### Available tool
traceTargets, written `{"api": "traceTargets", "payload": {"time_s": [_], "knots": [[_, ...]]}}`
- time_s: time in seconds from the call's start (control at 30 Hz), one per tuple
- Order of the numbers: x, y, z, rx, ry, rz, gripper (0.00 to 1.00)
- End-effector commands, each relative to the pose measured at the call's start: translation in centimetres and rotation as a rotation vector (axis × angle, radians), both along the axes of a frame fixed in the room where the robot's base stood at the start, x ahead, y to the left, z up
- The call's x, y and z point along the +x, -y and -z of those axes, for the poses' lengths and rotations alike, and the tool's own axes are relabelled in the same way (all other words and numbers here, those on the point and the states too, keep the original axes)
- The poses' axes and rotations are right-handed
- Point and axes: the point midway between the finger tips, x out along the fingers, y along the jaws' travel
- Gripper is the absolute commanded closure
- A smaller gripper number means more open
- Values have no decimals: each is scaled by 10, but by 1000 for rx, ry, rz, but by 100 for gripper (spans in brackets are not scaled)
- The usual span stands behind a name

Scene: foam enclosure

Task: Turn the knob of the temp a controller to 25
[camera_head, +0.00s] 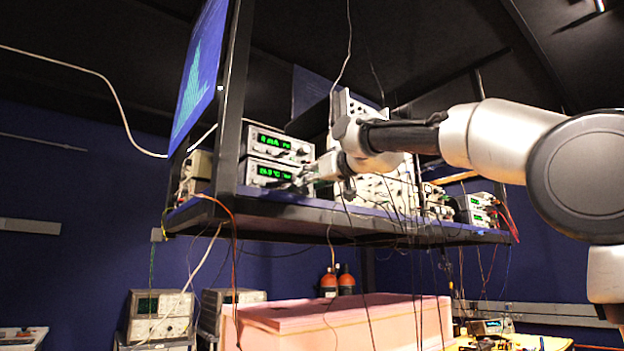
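Two stacked controllers with green displays stand on the shelf, left of centre. The lower controller (268,173) shows a reading in °C, its first digits too small to read surely. The upper controller (279,144) shows a reading that looks like mA. My gripper (302,181) comes in from the right, with its fingertips at the right end of the lower controller's front. The gripper covers that end, so the knob is hidden. I cannot tell whether the fingers touch or grip the knob. No label naming temp a is readable.
The shelf (290,207) has a dark upright post (231,105) just left of the controllers. A blue screen (199,72) hangs at upper left. Several cables hang before the shelf. More instruments (478,205) stand at right. A pink foam box (330,318) is below.

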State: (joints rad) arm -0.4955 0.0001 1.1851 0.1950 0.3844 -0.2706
Motion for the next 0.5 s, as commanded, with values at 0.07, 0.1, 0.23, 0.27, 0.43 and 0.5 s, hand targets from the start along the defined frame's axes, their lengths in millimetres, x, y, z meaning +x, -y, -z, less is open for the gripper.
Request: {"api": "traceTargets", "payload": {"time_s": [0.07, 0.1, 0.23, 0.27, 0.43, 0.5], "knots": [[0, 0, 0, 0, 0, 0, 56], [0, 0, 0, 1, -1, 0, 56], [0, 0, 0, 1, -1, -1, 56], [-1, 0, 0, 1, -1, -1, 56], [-15, 9, -1, 3, 1, 0, 56], [-26, 17, -1, 2, 1, 0, 56]]}}
